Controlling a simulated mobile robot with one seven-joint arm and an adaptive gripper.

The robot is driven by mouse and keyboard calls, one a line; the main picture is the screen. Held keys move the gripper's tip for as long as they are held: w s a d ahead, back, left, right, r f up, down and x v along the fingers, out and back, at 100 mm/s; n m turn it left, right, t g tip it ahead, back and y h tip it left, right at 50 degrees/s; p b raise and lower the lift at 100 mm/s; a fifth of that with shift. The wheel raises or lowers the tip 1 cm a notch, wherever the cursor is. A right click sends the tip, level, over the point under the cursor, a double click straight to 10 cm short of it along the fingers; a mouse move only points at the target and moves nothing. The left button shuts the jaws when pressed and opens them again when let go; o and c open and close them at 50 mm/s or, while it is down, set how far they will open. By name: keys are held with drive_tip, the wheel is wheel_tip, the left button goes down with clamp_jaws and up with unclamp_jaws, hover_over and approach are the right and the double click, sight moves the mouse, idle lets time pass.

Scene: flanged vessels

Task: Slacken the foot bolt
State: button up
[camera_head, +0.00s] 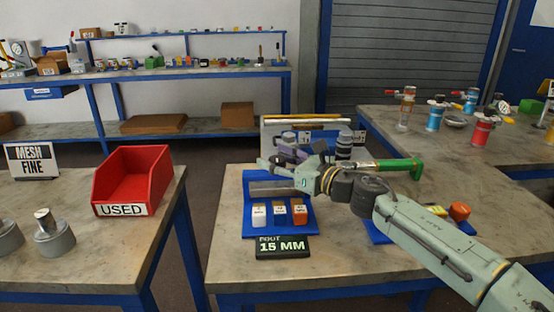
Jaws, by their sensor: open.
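My arm reaches in from the lower right over the middle table (235,272). My gripper (280,168) is open at the arm's far end, above the blue mat's back part. It looks empty, though its fingertips are small and hard to make out. A dark purple-grey fitting (290,149) stands just behind it, and I cannot tell whether they touch. A grey metal cylinder (268,188) lies below the gripper. A sign (282,247) reads "FOOT 15 MM". A green-handled tool (398,166) lies behind my wrist. I cannot pick out the foot bolt.
White, blue and orange blocks (279,214) stand on the blue mat (253,230). A red "USED" bin (133,181) and a "MESH FINE" sign (31,160) are on the left table. Flanged vessels (481,131) stand at the back right. The middle table's front left is clear.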

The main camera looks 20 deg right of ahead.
drive_tip(key=v, duration=1.2)
idle(0.5)
